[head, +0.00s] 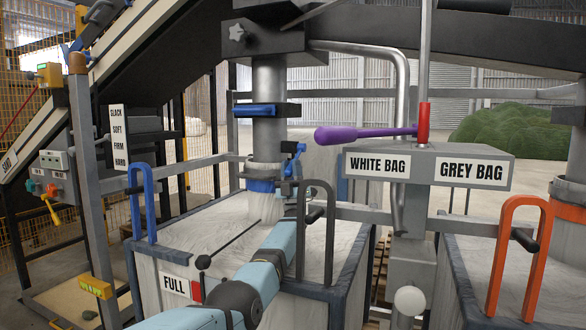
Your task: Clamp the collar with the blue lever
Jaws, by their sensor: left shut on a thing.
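The collar (259,185) is a blue band around the grey spout, just above the white bag's neck (266,207). The blue lever (299,148) stands at the collar's right side. My left arm reaches up from the bottom centre. My left gripper (291,172) is at the lever, beside the collar, and is shut on the lever. Its fingers are small and partly hidden here, so the exact grip is hard to see. My right gripper is not in view.
A grey loop handle (318,225) stands close right of my left arm, and a blue loop handle (142,205) to the left.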

